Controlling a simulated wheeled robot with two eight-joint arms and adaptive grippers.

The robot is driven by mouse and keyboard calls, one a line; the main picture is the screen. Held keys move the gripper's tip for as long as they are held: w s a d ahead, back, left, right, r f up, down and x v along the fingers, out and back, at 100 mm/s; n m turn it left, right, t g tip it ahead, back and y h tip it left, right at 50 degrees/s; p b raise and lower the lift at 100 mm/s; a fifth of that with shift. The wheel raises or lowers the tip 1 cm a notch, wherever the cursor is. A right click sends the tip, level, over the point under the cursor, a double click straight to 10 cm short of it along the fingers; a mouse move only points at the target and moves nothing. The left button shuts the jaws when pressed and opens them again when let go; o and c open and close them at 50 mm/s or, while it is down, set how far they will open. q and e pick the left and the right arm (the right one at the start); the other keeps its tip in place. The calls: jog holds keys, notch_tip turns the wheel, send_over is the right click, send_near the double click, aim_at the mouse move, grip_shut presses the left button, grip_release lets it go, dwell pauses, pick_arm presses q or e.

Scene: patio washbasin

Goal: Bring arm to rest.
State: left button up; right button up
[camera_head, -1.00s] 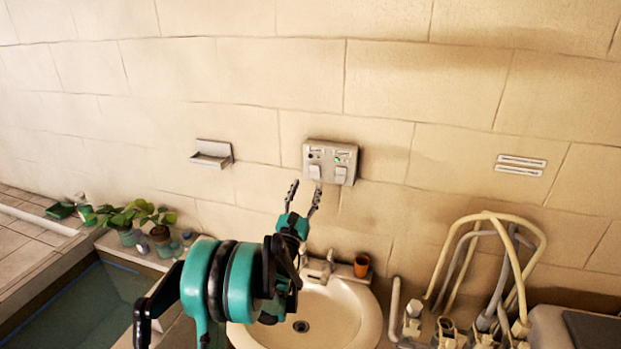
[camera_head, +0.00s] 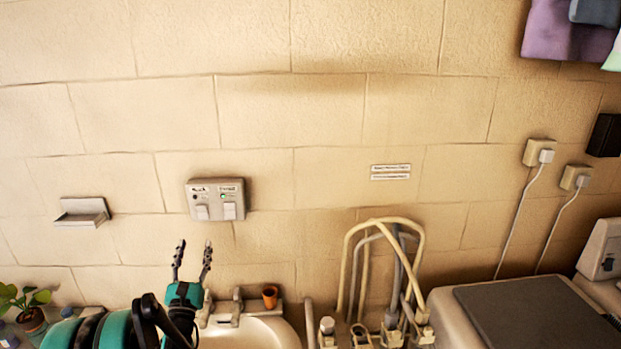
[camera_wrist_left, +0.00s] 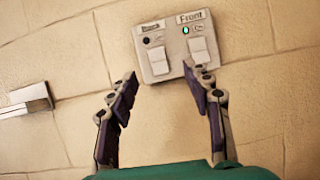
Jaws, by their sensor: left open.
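My left gripper (camera_head: 191,262) is open and empty in the head view, with its fingers pointing up, below a grey wall switch box (camera_head: 216,200). In the left wrist view the two fingers (camera_wrist_left: 163,100) stand apart, and the switch box (camera_wrist_left: 176,47) is on the wall beyond them. The right fingertip overlaps the lower edge of its right rocker in that picture; I cannot tell whether it touches. The box has two white rockers and a green light by the label "Front". My right gripper is not in view.
A washbasin (camera_head: 250,335) with a tap (camera_head: 237,305) and an orange cup (camera_head: 270,296) lies below. Curved pipes (camera_head: 385,265) and a grey-topped machine (camera_head: 535,315) are at right. A soap shelf (camera_head: 82,212) and a potted plant (camera_head: 30,310) are at left.

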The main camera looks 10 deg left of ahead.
pick_arm(q)
jog(key=s+d+f+m+g+h+b, duration=0.1)
jog(key=d+m+g+h+b, duration=0.15)
jog(key=d+m+h, duration=0.6)
jog(key=s+d+f+m+g+h+b, duration=0.1)
jog(key=s+d+m+g+h+b, duration=0.15)
jog(key=d+m, duration=1)
jog(key=s+d+f+m+g+b, duration=0.3)
jog(key=s+d+f+m+g, duration=0.3)
jog(key=s+d+f+m, duration=0.3)
jog(key=s+a+f+m+g+y+b, duration=0.2)
jog(key=s+a+f+m+y, duration=0.1)
jog(key=s+f, duration=0.4)
jog(key=s+a+f+m+g+y+b, duration=0.2)
jog(key=s+f+m, duration=0.3)
jog(key=s, duration=0.3)
jog(key=shift+a+f+y, duration=0.4)
jog(key=shift+f+y, duration=0.2)
jog(key=shift+f, duration=0.25)
